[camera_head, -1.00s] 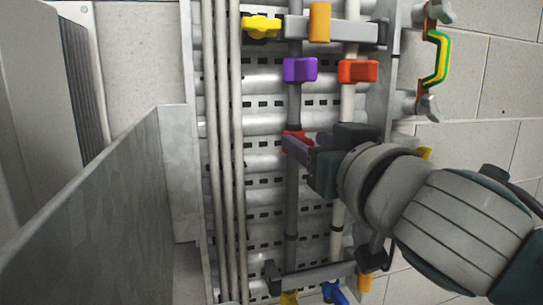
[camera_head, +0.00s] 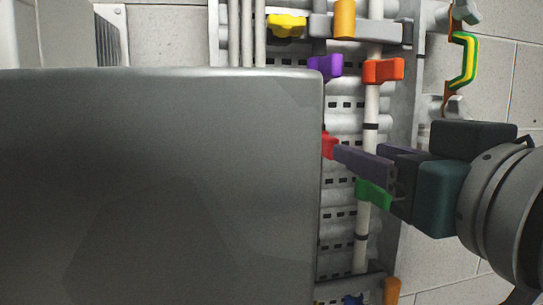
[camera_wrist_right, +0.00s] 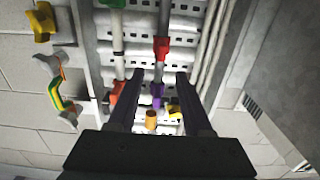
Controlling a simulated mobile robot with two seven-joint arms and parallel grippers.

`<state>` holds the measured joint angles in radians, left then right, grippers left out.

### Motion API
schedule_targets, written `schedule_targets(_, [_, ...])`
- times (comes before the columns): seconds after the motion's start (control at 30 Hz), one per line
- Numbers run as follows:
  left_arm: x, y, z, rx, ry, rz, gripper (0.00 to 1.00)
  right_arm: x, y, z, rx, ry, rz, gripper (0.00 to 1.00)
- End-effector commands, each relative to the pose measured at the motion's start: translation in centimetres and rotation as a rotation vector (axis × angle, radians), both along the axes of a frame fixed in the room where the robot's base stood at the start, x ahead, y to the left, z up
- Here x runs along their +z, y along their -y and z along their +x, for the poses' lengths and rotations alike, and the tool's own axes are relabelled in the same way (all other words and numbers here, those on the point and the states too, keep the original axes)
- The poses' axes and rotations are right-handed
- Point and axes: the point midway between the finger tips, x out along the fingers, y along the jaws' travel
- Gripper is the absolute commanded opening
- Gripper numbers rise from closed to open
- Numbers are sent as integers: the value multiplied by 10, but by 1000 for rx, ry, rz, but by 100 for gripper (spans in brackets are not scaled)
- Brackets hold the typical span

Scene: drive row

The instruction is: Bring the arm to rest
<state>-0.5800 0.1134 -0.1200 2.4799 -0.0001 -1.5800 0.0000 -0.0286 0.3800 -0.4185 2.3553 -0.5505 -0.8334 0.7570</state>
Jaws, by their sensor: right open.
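My right gripper (camera_head: 338,152) comes in from the right in the head view, in front of the pipe rack. In the right wrist view its two fingers (camera_wrist_right: 157,82) are spread apart with nothing gripped between them. A red handle (camera_head: 328,145) shows just left of the fingertips in the head view, partly hidden. In the right wrist view the red handle (camera_wrist_right: 161,45) appears beyond the fingertips. A green handle (camera_head: 373,193) shows just below the fingers, partly covered by the gripper. My left gripper is not in view.
A large grey panel (camera_head: 160,190) fills the head view's lower left and hides part of the rack. Purple (camera_head: 325,67), orange-red (camera_head: 383,71) and yellow (camera_head: 286,25) handles sit higher on the pipes. A green-yellow bracket (camera_head: 464,60) is on the block wall (camera_head: 510,90).

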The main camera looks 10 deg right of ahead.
Motion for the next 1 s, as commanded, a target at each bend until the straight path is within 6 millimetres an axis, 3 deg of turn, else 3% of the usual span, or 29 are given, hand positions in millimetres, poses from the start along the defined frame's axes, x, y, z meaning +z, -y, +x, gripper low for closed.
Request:
schedule_targets(0.07, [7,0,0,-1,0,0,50,-13,7,-5,-28,-77,-4,50])
schedule_targets(0.17, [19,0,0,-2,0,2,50,-54,22,-27,-82,-294,-26,50])
schedule_targets(0.3, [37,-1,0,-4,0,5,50,-123,36,-92,-91,-708,-81,50])
schedule_targets(0.43, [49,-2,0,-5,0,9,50,-163,35,-160,-16,-1017,-121,50])
schedule_targets(0.5, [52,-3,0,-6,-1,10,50,-173,32,-189,31,-1129,-134,50])
schedule_targets(0.63, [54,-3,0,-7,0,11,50,-182,29,-217,88,-1232,-147,50])
schedule_targets(1.0, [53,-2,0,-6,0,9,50,-184,28,-220,97,-1245,-150,50])
